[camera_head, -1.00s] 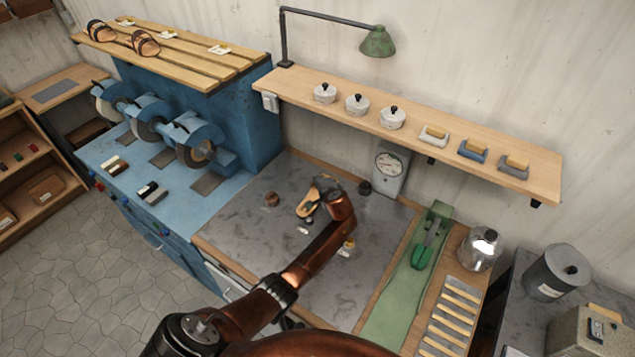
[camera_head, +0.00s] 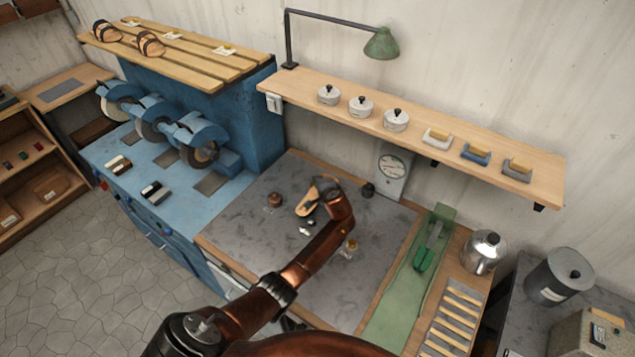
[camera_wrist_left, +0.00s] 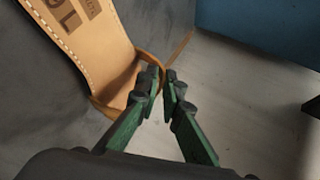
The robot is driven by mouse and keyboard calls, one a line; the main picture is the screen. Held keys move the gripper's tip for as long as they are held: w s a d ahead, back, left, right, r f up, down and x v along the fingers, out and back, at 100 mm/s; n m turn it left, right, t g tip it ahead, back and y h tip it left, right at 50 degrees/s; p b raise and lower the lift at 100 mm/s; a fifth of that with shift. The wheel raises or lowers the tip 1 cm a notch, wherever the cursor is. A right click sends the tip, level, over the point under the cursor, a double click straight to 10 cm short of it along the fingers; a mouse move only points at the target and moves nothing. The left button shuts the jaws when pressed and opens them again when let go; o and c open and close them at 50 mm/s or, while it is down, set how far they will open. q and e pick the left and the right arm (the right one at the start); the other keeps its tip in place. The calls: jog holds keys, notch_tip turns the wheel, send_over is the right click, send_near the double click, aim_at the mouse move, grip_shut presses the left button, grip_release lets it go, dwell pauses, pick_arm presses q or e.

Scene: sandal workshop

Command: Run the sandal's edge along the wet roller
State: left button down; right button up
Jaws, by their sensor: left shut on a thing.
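The tan sandal (camera_head: 305,205) is above or on the dark grey bench top (camera_head: 345,300), near its middle; I cannot tell whether it touches. My left gripper (camera_head: 323,184), at the end of the copper arm, is at the sandal's far right side. In the left wrist view my left gripper (camera_wrist_left: 163,88) is shut on the thin strap of the sandal (camera_wrist_left: 85,35), whose stitched, stamped insole shows at upper left. A small brown round pot (camera_head: 274,200) stands left of the sandal. I cannot make out which thing is the wet roller. My right gripper is out of view.
The blue machine (camera_head: 170,190) with grinding wheels is at left. A green strip (camera_head: 400,300) with a green-handled tool lies at right. The front bench top is mostly clear.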

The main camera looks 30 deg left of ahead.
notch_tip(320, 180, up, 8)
jog(key=p, duration=0.8)
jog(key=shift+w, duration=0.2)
